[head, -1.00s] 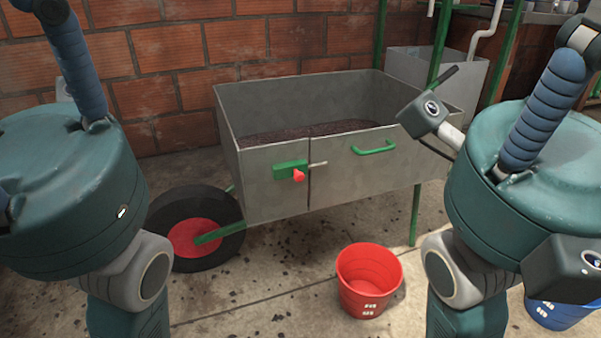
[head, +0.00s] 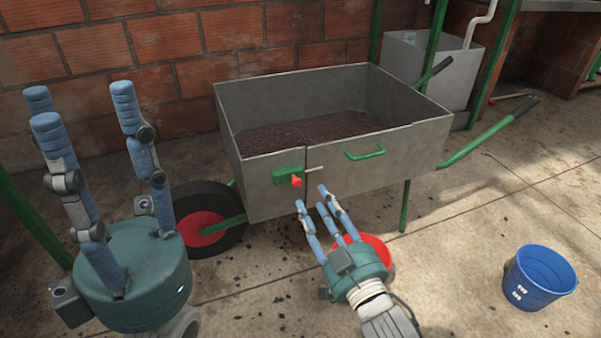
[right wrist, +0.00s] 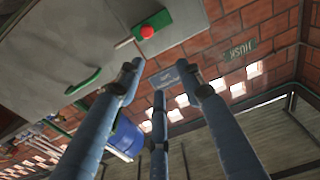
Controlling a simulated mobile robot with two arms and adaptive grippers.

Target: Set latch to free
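The latch (head: 286,174) is a green block on the front wall of a grey metal cart (head: 345,177), with a red knob (head: 297,181) and a thin metal bolt (head: 314,169) pointing right across the panel seam. In the right wrist view the latch (right wrist: 168,18) and its red knob (right wrist: 147,32) are near the top. My right gripper (head: 314,199) is open and empty, its fingers pointing up towards the cart front just below and right of the knob, with no clear contact. My left gripper (head: 70,102) is open and empty, fingers up, left of the cart.
A green handle (head: 366,154) is right of the latch. The cart holds dark material (head: 300,132). A red bucket (head: 372,248) stands on the floor, partly hidden by my right gripper. A blue bucket (head: 540,277) is at right. The cart's wheel (head: 208,222) is at left.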

